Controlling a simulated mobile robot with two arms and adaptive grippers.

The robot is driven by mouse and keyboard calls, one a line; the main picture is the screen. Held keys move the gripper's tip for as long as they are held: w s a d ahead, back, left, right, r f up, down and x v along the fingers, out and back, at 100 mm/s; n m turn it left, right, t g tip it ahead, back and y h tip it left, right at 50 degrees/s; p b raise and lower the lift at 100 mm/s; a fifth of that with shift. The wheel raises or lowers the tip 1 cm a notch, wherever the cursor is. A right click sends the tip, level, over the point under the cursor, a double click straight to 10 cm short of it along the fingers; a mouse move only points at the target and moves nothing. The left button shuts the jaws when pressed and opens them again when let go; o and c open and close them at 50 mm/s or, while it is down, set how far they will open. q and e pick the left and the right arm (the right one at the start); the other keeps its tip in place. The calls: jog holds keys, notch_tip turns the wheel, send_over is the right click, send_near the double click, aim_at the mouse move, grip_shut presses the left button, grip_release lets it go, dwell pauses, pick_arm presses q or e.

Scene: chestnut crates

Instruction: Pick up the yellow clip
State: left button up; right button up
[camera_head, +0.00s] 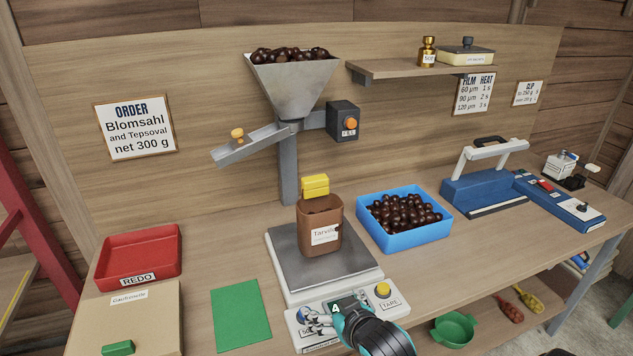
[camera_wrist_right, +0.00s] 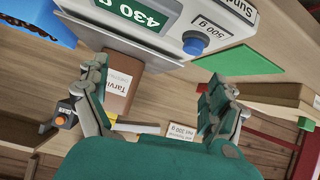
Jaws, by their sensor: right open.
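The yellow clip (camera_head: 315,185) is a small yellow block at the top edge of the brown bag (camera_head: 322,214). The bag stands upright on the grey plate of the scale (camera_head: 285,262). My right gripper (camera_head: 312,321) is open and empty in front of the scale's display panel, below and nearer than the clip. In the right wrist view its fingers (camera_wrist_right: 158,75) are spread wide, with the bag (camera_wrist_right: 119,92) beyond them. My left gripper is not in view.
A blue crate (camera_head: 405,240) of chestnuts stands right of the scale. A hopper (camera_head: 296,92) with a slanted chute (camera_head: 250,146) rises behind the bag. A red tray (camera_head: 138,279), a box (camera_head: 82,317) and a green mat (camera_head: 240,312) lie to the left. A blue sealer (camera_head: 485,190) stands at right.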

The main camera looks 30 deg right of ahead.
jog(key=w+d+r+m+t, duration=0.1)
jog(key=w+d+r+t, duration=0.25)
jog(key=w+r, duration=0.25)
jog(key=m+t+h, duration=0.1)
jog(key=t+h, duration=0.1)
jog(key=t, duration=0.1)
send_near(317, 184)
jog(key=p+x, duration=0.1)
jog(key=x, duration=0.2)
jog(key=p+x, duration=0.2)
jog(key=x, duration=0.1)
jog(key=shift+d, duration=0.25)
jog(key=shift+w+d+f+p, duration=0.1)
jog(key=shift+w+p, duration=0.2)
jog(key=shift+w, duration=0.4)
jog(key=p+x, duration=0.2)
jog(key=x, duration=0.2)
jog(key=shift+w, duration=0.4)
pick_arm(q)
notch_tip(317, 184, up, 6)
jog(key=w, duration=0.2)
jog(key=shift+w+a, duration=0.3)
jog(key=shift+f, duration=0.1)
pick_arm(e)
jog(key=shift+s, duration=0.1)
